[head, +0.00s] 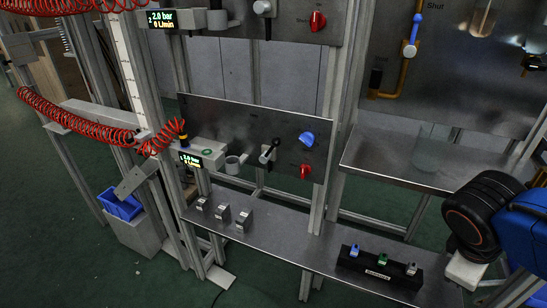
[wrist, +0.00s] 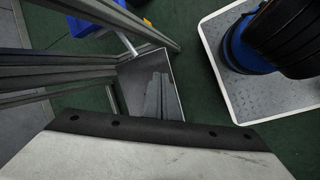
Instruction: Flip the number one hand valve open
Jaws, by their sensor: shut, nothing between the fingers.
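In the head view the middle steel panel (head: 245,122) carries a valve with a black lever (head: 269,151), tilted and ending in a pale tip at lower left. A blue knob (head: 307,139) and a red knob (head: 305,171) sit to its right. On the upper right panel a blue-handled valve (head: 411,48) stands on an orange pipe, its handle upright below the word "Shut". I cannot read which valve is number one. My blue and black arm is at the right edge, apart from these valves. No gripper fingers can be made out in either view.
A steel bench (head: 270,232) runs below the panel with several small grey blocks and a black rack (head: 379,268). Red coiled hoses (head: 75,113) hang at left, above a blue bin (head: 121,206). Frame posts (head: 340,110) stand between the panels. Green floor shows in the wrist view.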

